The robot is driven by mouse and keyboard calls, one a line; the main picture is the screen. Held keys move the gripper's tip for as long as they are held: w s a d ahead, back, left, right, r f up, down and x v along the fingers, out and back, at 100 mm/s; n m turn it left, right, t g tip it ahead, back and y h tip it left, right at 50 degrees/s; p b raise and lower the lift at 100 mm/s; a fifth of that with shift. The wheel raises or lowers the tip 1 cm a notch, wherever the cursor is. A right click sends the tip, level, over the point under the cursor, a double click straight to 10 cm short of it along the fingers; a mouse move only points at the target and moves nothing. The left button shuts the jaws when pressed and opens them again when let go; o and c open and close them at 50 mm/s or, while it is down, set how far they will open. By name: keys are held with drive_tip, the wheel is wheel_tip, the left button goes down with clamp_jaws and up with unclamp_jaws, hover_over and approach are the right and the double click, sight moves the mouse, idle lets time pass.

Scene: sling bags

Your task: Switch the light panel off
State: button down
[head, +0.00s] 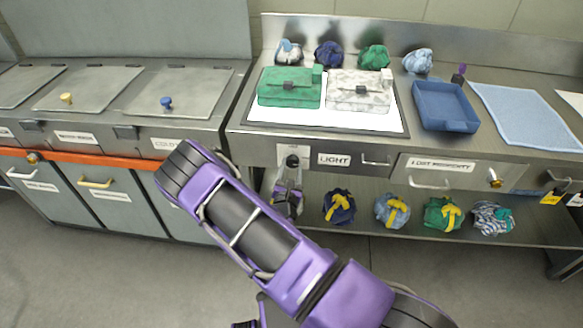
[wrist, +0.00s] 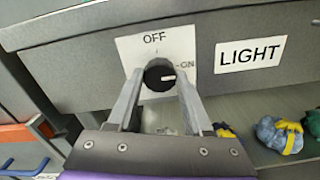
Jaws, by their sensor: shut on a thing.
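The light panel (head: 325,117) is a white, brightly glowing surface on the counter, with a green bag (head: 290,92) and a grey patterned bag (head: 358,95) on it. Its black round knob (wrist: 159,74) sits on a white plate (wrist: 190,43) marked OFF at the top and ON at the right. The knob's white pointer is turned to the right, towards ON. My gripper (wrist: 159,88) has one finger on each side of the knob and is shut on it. In the head view, my gripper (head: 292,165) is at the counter front, hiding part of the knob.
The LIGHT label (wrist: 250,54) is right of the plate. A drawer handle (head: 376,162) and the lost property drawer (head: 450,170) lie further right. Several rolled bags (head: 392,210) lie on the shelf below. Bins with lids (head: 180,90) stand at left.

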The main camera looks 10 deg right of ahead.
drive_tip(key=shift+n, duration=0.3)
drive_tip(key=n+p, duration=0.1)
drive_tip(key=n, duration=0.2)
drive_tip(key=shift+n, duration=0.4)
drive_tip(key=n+p, duration=0.1)
drive_tip(key=n, duration=0.3)
drive_tip(key=shift+a+n, duration=0.1)
drive_tip(key=shift+n, duration=0.2)
drive_tip(key=n+p, duration=0.1)
drive_tip(key=n, duration=0.3)
drive_tip(key=shift+n+p, duration=0.35)
drive_tip(key=shift+n, duration=2.05)
drive_tip(key=shift+c, duration=1.5)
unclamp_jaws()
drive_tip(key=shift+s, duration=0.1)
